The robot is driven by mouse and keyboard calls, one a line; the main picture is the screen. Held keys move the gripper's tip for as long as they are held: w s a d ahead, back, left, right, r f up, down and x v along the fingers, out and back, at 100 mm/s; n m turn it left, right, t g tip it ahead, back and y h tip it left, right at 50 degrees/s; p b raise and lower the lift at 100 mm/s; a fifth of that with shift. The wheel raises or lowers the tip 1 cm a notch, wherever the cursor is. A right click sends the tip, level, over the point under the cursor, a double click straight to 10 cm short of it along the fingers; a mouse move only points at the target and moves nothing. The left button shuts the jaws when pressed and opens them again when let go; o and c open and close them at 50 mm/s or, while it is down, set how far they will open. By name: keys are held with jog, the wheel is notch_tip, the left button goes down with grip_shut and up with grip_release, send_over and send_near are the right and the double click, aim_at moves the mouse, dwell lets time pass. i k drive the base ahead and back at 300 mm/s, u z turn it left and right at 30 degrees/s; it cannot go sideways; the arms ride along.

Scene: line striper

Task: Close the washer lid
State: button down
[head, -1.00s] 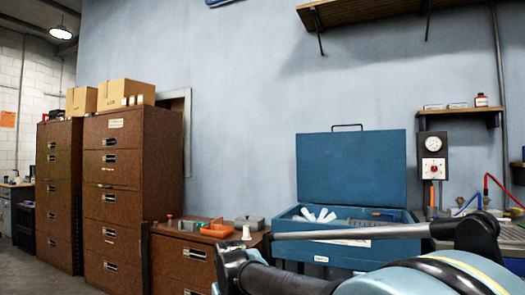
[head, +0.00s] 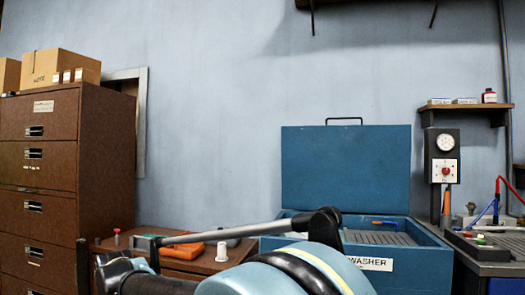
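The blue washer (head: 434,257) stands right of centre in the head view, with a white WASHER label on its front. Its blue lid (head: 346,170) is open, standing upright at the back of the tub with a dark handle on its top edge. A slatted grey tray and a blue-handled item show inside the tub. Links of my arm cross the lower foreground and hide the washer's left front. I cannot make out my gripper's fingers in this view.
A brown cabinet with an orange tray (head: 182,251) and a white spool-like item (head: 221,252) stands left of the washer. Tall brown drawers (head: 40,185) are at the far left. A bench with a gauge box (head: 443,158) and hoses is at right. A wall shelf (head: 466,112) hangs above it.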

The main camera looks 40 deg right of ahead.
aim_at(362, 168)
jog(key=z, duration=0.35)
jog(key=i, duration=1.2)
jog(key=z, duration=0.9)
jog(key=i, duration=0.5)
jog(key=z, duration=0.2)
